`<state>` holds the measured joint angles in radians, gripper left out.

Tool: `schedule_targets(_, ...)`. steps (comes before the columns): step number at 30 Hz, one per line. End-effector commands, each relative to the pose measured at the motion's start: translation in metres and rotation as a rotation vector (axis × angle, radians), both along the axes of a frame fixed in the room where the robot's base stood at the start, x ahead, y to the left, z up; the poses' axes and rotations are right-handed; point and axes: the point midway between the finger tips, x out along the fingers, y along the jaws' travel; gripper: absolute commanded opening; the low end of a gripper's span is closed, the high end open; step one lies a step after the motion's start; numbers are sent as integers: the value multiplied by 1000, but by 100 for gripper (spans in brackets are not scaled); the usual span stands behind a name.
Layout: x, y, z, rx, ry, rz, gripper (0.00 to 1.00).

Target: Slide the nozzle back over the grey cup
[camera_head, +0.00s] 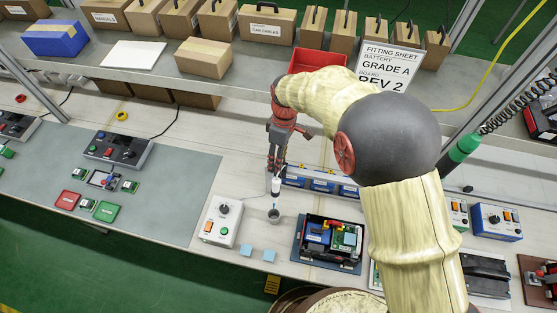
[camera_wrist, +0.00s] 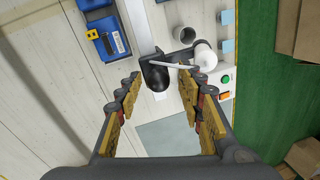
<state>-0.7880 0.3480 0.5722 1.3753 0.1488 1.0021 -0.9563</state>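The grey cup (camera_head: 273,216) stands on the bench just right of the white control box; its open top shows in the wrist view (camera_wrist: 183,38). The white nozzle (camera_head: 276,185) appears above the cup in the head view. In the wrist view a white cylinder, seemingly the nozzle (camera_wrist: 205,58), lies beside the cup's opening, not lined up with it. A dark rounded handle (camera_wrist: 156,76) joins a bracket near it. My gripper (camera_wrist: 160,92) is open, its fingers either side of the handle, with no contact visible. In the head view my gripper (camera_head: 275,165) points down.
The white control box (camera_head: 222,221) stands close left of the cup. Blue sponge-like pads (camera_head: 268,255) lie in front. A black tray with electronics (camera_head: 328,243) is to the right. The grey mat (camera_head: 150,215) at left has bare room.

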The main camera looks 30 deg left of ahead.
Motion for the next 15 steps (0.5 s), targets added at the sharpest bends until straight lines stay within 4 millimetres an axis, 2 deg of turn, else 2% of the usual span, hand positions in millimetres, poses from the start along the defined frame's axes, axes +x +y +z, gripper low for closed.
schedule_targets(5,2,1,5,2,-2,0,38)
schedule_targets(8,4,1,16,3,-3,-1,38)
schedule_targets(15,14,2,64,3,-4,-1,38)
